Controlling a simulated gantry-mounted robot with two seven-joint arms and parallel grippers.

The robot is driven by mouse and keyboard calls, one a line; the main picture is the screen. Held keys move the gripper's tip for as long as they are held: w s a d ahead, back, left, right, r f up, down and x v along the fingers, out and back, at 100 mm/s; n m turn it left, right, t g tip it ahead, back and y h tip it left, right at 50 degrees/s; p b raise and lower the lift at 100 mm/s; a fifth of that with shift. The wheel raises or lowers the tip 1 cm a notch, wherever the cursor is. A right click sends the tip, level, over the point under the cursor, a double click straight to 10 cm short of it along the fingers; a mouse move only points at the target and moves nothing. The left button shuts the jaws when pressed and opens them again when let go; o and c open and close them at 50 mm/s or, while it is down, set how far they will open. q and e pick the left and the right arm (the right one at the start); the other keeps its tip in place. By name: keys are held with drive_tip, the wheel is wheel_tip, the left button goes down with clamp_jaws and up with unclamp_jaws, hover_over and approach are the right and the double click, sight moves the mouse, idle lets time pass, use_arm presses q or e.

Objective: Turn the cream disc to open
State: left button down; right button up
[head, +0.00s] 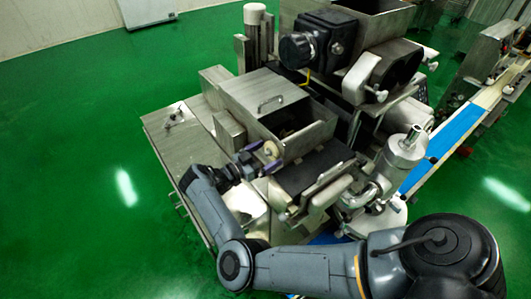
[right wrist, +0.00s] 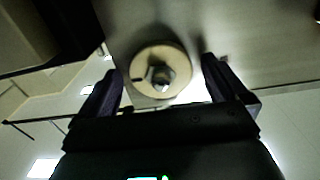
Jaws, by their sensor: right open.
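The cream disc (right wrist: 142,62) is a round knob with a metal hex nut at its centre, mounted on a metal wall of the machine. In the head view the disc (head: 271,149) shows small on the side of the steel housing. My right gripper (head: 263,157) is at the disc, its dark purple fingers apart. In the right wrist view the fingers of my right gripper (right wrist: 160,72) stand left and right of the disc, with a visible gap on each side. My left gripper is in neither view.
A steel hopper box (head: 262,98) with a lid handle sits above the disc. A dark belt (head: 312,168) lies to its right, with a metal cylinder (head: 405,148) beyond. A blue conveyor (head: 440,145) runs at the right. The green floor (head: 80,170) at left is clear.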

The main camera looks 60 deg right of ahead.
drive_tip(key=shift+c, duration=0.2)
drive_tip(key=c, duration=1)
